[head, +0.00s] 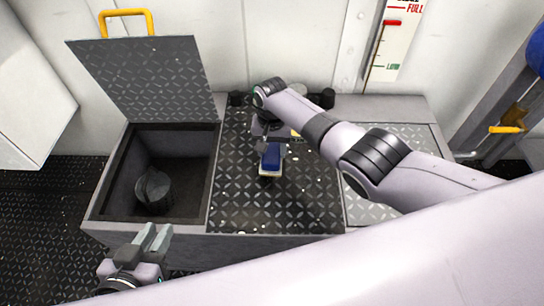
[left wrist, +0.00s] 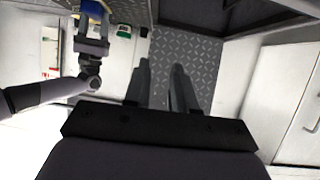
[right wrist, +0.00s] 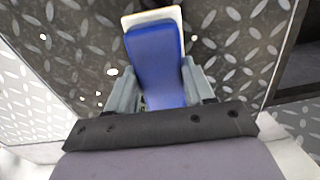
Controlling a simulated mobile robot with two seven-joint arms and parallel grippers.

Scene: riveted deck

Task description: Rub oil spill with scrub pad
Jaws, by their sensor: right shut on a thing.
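The scrub pad (head: 271,158) has a blue top and a pale underside. It is in my right gripper (head: 268,140), over the dark middle panel of the deck. In the right wrist view, the scrub pad (right wrist: 156,62) sits between the two grey fingers of the right gripper (right wrist: 155,88), which are shut on it. I cannot tell whether the pad touches the panel. The oil spill has no clear outline; the middle panel (head: 240,205) looks dark and glossy with pale specks. My left gripper (head: 153,240) is open and empty at the deck's front left; its fingers also show in the left wrist view (left wrist: 162,85).
An open bin (head: 200,190) with a raised tread-plate lid (head: 145,78) and yellow handle is on the left. A dark round thing (head: 153,188) lies inside it. A lighter panel (head: 415,145) is on the right, partly behind my right arm. A gauge (head: 395,40) is on the back wall.

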